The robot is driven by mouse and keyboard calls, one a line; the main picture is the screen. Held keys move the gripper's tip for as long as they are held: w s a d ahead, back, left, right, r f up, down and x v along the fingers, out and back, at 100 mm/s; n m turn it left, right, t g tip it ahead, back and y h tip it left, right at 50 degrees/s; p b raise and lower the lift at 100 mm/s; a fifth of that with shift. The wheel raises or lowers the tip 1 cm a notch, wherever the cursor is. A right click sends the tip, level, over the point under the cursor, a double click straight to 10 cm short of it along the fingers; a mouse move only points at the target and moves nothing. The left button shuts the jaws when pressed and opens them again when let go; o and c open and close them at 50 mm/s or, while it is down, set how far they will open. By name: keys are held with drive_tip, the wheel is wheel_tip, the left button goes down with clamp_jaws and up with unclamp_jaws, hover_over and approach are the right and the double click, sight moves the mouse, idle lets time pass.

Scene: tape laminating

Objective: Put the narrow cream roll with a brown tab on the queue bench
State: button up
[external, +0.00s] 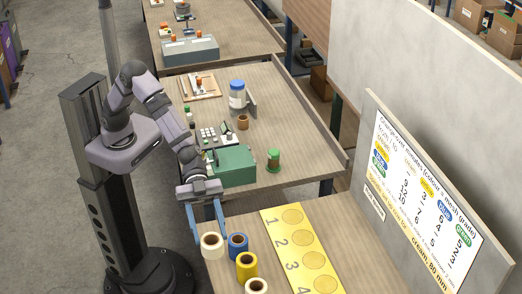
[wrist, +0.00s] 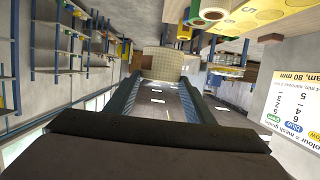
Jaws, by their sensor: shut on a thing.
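My gripper (external: 208,230) is shut on a cream roll (external: 211,246) at the left edge of the near bench (external: 335,222). In the wrist view the held roll (wrist: 160,62) is a pale block between the fingertips (wrist: 161,79). A yellow strip (external: 283,234) with numbered circles lies to the right of the rolls.
Behind is another bench (external: 290,115) with a green box (external: 232,165), a green-topped spool (external: 273,160), a blue-lidded jar (external: 237,94) and a keypad device. A sign board (external: 420,185) stands along the right side. The near bench is clear right of the strip.

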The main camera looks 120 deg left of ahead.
drive_tip(key=s+d+f+n+y, duration=0.1)
drive_tip(key=s+d, duration=0.3)
drive_tip(key=s, duration=0.1)
drive_tip(key=s+a+f+n+t+y, duration=0.1)
drive_tip(key=a+f+n+y, duration=0.1)
drive_tip(key=a, duration=0.6)
drive_tip(key=s+a+f+n+t+y, duration=0.1)
drive_tip(key=s+a+f+n+y, duration=0.1)
drive_tip(key=a+y, duration=0.4)
drive_tip(key=s+a+f+n+t+y, duration=0.2)
drive_tip(key=a+f+n+y, duration=0.2)
drive_tip(key=a, duration=0.7)
drive_tip(key=shift+f+n, duration=0.25)
drive_tip(key=shift+n, duration=0.85)
drive_tip(key=shift+w+f+p, duration=0.1)
drive_tip(key=shift+f+p, duration=0.25)
drive_tip(key=shift+f, duration=4.65)
drive_tip(key=shift+f, duration=0.1)
